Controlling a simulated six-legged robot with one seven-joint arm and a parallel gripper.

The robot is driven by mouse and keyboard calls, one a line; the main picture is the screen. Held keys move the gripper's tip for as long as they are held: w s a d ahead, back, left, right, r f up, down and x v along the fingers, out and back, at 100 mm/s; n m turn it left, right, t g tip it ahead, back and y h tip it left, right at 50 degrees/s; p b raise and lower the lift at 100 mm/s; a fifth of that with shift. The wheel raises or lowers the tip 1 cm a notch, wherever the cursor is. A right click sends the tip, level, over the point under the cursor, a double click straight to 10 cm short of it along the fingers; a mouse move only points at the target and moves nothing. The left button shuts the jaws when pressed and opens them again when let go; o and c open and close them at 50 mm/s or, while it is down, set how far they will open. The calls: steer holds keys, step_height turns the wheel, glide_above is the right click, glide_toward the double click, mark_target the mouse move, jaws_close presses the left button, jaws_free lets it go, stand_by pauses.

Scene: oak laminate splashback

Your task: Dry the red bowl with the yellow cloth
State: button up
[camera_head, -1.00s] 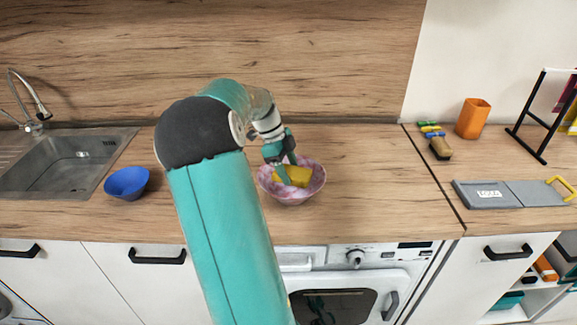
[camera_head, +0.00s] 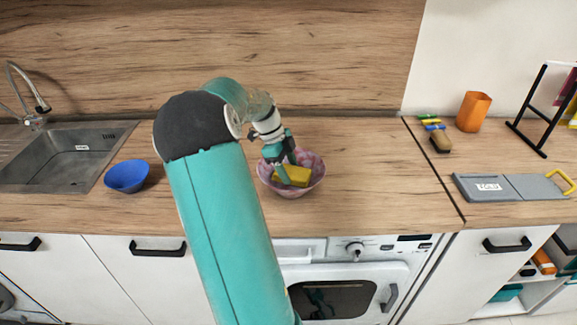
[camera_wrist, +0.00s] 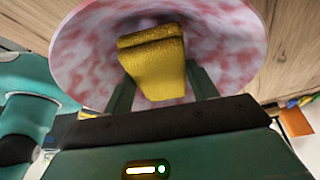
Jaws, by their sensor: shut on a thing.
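A bowl mottled pink-red and white (camera_head: 311,167) stands upright on the wooden counter right of my arm; in the wrist view its inside (camera_wrist: 225,45) fills the upper middle. My gripper (camera_head: 287,168) reaches down into this bowl, shut on the folded yellow cloth (camera_head: 293,177). In the wrist view the yellow cloth (camera_wrist: 155,60) sits between the two fingers of my gripper (camera_wrist: 160,85), inside the bowl. Whether the cloth touches the bowl's wall cannot be told.
A blue bowl (camera_head: 127,176) stands left of my arm beside the sink (camera_head: 70,155). At right are an orange cup (camera_head: 473,111), a brush (camera_head: 439,143), a grey board (camera_head: 475,187) and a black rack (camera_head: 533,120). The counter between bowl and brush is clear.

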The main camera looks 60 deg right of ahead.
steer(key=shift+f, duration=0.15)
steer(key=shift+d, duration=0.15)
steer(key=shift+d, duration=0.35)
steer(key=shift+s+a, duration=0.1)
steer(key=shift+a, duration=0.9)
steer(key=shift+d, duration=0.1)
steer(key=shift+d, duration=0.9)
steer(key=shift+a, duration=0.15)
